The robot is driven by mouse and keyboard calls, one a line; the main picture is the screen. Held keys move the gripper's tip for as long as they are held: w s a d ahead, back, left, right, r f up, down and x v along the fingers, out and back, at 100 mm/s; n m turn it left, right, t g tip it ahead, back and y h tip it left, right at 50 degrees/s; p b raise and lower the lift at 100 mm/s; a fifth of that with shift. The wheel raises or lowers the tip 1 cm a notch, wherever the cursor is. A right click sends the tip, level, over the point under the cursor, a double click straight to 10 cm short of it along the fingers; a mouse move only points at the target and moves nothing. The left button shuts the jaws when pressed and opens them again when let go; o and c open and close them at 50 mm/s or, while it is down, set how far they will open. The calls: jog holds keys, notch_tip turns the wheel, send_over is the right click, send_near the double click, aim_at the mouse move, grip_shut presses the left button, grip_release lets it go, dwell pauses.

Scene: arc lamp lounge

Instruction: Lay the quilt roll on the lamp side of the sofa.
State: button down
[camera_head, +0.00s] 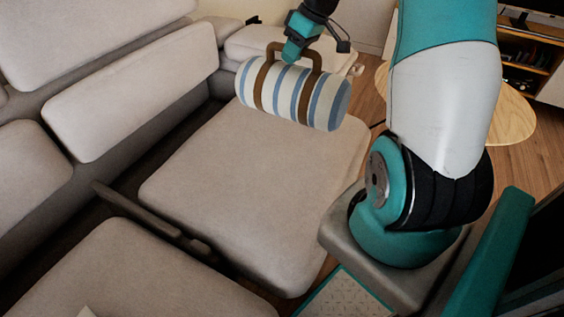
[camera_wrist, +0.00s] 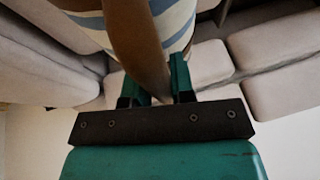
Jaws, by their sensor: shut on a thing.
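The quilt roll (camera_head: 292,93) is a white and blue striped cylinder with brown straps and a brown carry handle. My gripper (camera_head: 297,48) is shut on the handle from above, and the roll hangs under it, lying sideways. In the wrist view the brown handle passes between the fingers of my gripper (camera_wrist: 155,88), with the striped quilt roll (camera_wrist: 178,22) beyond. The roll is over the far end of a seat of the light beige sofa (camera_head: 250,195). I cannot tell whether it touches the cushion. No lamp can be made out.
Sofa back cushions (camera_head: 130,92) stand at the left. A dark gap with a bar (camera_head: 150,218) separates the middle seat from the near seat (camera_head: 130,275). A round wooden table (camera_head: 512,118) and a shelf (camera_head: 525,70) stand at the right. The middle seat's top is clear.

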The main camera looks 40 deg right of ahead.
jog(key=shift+s+d+f+b, duration=0.25)
jog(key=shift+d+b, duration=0.1)
jog(key=shift+d, duration=0.15)
notch_tip(320, 180, down, 20)
jog(key=b, duration=0.4)
jog(key=shift+r+b, duration=0.15)
jog(key=shift+b, duration=0.15)
jog(key=c, duration=1)
grip_release()
